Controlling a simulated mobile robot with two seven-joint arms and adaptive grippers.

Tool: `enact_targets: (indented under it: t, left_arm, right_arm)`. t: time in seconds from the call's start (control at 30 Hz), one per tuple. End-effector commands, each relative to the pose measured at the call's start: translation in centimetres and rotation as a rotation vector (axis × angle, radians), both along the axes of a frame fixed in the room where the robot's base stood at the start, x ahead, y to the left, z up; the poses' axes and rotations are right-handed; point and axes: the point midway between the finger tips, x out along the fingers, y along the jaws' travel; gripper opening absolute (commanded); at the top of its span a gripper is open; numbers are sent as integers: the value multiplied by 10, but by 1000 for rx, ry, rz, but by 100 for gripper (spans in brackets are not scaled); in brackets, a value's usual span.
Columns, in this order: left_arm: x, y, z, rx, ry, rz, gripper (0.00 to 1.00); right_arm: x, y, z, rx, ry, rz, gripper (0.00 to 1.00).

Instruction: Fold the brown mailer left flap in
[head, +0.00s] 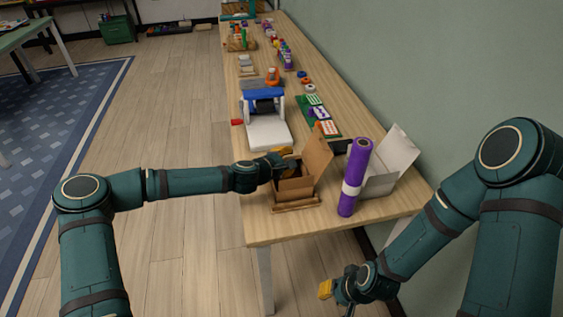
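The brown mailer (296,187) is an open cardboard box near the front end of the long wooden table. Its tall lid panel stands up at the back right, and a low flap lies out along its front. My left gripper (282,160) is at the mailer's left side, over its opening. It hides the left flap and part of the inside, so I cannot tell the flap's angle or whether I touch it. Its fingers are too small and dark to read. My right gripper (328,290) is low, off the table's front edge, away from the mailer; its yellow-tipped fingers are unclear.
A purple roll (355,178) with a white band stands right of the mailer, before an open white box (392,163). A white and blue machine (266,121) stands behind the mailer. Small items line the table further back.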

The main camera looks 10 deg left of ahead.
Motion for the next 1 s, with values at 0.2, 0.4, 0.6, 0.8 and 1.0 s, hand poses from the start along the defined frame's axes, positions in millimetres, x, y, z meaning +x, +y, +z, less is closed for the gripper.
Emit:
enact_targets:
  t: [0.2,0.4,0.6,0.8,1.0]
  left_arm:
    - [-23,16,11,3,-2,1,30]
    - [-56,36,27,3,0,2,30]
    - [-81,51,39,2,-1,1,30]
    - [-92,57,45,1,0,1,30]
    - [-93,57,45,-1,0,0,30]
  right_arm:
    - [0,0,0,0,0,0,30]
    - [0,0,0,0,0,0,30]
    - [0,0,0,0,0,0,30]
    - [0,0,0,0,0,0,30]
    - [0,0,0,0,0,0,30]
